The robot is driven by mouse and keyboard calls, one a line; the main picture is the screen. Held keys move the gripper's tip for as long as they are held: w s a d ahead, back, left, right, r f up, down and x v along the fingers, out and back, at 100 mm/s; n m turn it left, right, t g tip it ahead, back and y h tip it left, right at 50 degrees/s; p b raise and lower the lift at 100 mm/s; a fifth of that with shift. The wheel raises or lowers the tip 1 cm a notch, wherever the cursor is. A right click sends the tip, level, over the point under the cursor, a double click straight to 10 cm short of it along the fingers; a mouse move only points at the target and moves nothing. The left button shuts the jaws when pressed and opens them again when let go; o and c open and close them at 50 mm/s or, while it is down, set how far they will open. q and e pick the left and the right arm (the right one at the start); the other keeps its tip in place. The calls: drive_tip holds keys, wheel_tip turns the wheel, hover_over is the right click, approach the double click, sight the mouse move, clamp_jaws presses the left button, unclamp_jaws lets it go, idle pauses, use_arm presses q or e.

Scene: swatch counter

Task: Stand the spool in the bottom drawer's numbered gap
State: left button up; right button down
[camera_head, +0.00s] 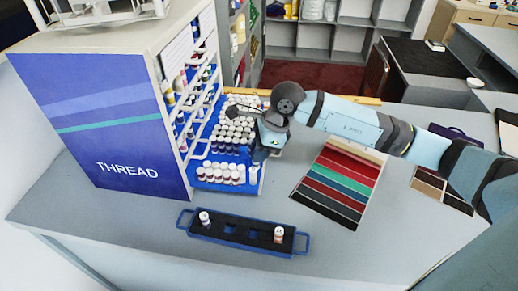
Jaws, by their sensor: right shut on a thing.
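The bottom drawer (226,189) is pulled out of the thread cabinet (110,130) and holds rows of mostly white-topped spools (232,135). My right gripper (258,160) points down over the drawer's right front part. It is shut on a pale spool (253,175), which shows just below the fingers at the front right corner. I cannot tell whether this spool touches the drawer floor. The gap and its number are too small or hidden behind the gripper. My left gripper is not in view.
A blue-handled black tray (240,232) with a spool near each end (204,218) (279,235) lies in front of the drawer. A striped swatch card (338,185) lies right of it under my right arm. The counter's front right is clear.

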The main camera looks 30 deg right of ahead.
drive_tip(key=shift+f, duration=0.2)
drive_tip(key=c, duration=1.3)
unclamp_jaws()
drive_tip(key=shift+r, duration=0.1)
drive_tip(key=shift+r, duration=0.25)
drive_tip(key=b+v, duration=0.2)
drive_tip(key=v, duration=0.9)
drive_tip(key=shift+d+r, duration=0.2)
drive_tip(key=shift+r, duration=0.1)
